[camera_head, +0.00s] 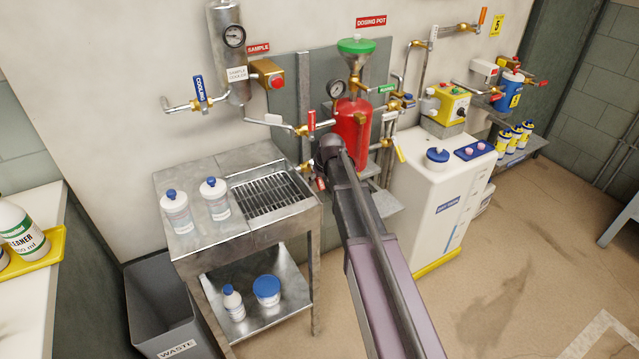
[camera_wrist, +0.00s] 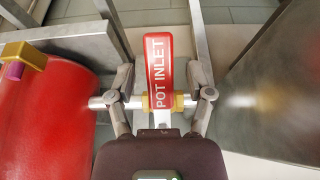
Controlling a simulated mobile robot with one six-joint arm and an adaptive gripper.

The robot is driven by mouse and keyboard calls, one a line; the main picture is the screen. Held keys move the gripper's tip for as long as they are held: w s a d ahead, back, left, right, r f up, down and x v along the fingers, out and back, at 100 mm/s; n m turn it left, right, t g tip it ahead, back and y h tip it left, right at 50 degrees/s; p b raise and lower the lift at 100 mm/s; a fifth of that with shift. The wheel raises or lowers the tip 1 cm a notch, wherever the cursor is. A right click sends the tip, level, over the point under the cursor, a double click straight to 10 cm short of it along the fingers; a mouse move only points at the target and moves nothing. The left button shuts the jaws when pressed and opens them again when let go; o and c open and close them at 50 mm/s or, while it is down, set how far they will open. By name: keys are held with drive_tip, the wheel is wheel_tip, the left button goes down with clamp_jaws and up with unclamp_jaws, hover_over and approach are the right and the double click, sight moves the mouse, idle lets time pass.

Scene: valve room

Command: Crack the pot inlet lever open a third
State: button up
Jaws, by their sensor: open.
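The pot inlet lever (camera_wrist: 158,62) is a red handle with white POT INLET lettering, in the middle of the wrist view. It points up the picture from a brass valve body (camera_wrist: 180,101) on a pale pipe. My gripper (camera_wrist: 160,78) is open, with one finger on each side of the lever and a visible gap on both sides. In the head view my arm reaches to the lower left of the red dosing pot (camera_head: 351,122), and hides most of the gripper. The pot also shows at the left of the wrist view (camera_wrist: 45,115).
A lever with a red handle (camera_head: 311,120) sits on the pipe left of the pot. A steel sink stand (camera_head: 190,240) with bottles is at left of my arm, a white tank (camera_head: 430,195) at right. A grey metal panel (camera_wrist: 270,90) fills the wrist view's right side.

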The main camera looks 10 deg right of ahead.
idle(0.3)
clamp_jaws()
drive_tip(key=shift+a, duration=0.2)
